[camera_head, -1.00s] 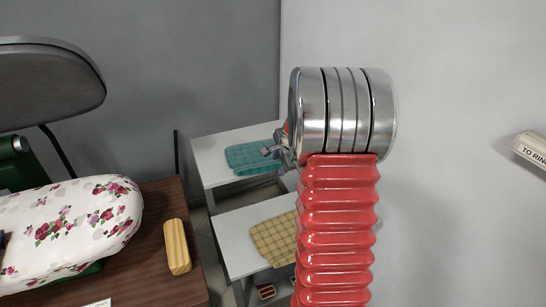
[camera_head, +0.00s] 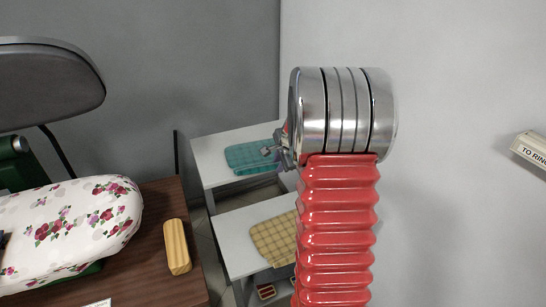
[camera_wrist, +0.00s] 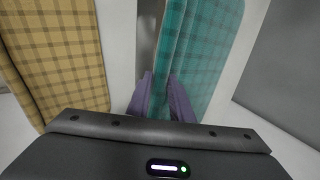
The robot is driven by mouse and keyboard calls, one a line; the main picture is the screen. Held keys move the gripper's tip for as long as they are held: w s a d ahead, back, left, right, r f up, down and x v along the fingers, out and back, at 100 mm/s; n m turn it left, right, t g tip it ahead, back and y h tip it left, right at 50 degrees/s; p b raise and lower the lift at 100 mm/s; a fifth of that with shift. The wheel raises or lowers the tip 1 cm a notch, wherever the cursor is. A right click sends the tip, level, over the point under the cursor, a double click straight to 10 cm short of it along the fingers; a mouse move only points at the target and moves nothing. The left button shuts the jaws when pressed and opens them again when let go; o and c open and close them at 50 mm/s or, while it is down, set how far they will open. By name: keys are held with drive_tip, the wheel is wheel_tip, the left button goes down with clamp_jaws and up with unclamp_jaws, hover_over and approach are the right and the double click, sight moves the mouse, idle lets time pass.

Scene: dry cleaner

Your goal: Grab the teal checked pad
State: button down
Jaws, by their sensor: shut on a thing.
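The teal checked pad (camera_head: 250,157) lies on the far white table in the head view, its right end partly hidden by my gripper (camera_head: 272,150). In the wrist view the teal checked pad (camera_wrist: 207,50) fills the upper middle right, and its near edge runs between the purple fingertips of my gripper (camera_wrist: 162,97). My gripper is shut on that edge. The pad appears to rest on the table still; I cannot tell any lift.
A yellow checked pad (camera_head: 272,238) lies on the nearer white table (camera_head: 236,240), and also shows in the wrist view (camera_wrist: 60,55). A gap separates the two tables. A flowered ironing board (camera_head: 75,215) and wooden block (camera_head: 177,246) stand left. A grey wall is behind.

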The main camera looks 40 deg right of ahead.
wheel_tip(320, 180, up, 10)
idle(0.8)
idle(0.4)
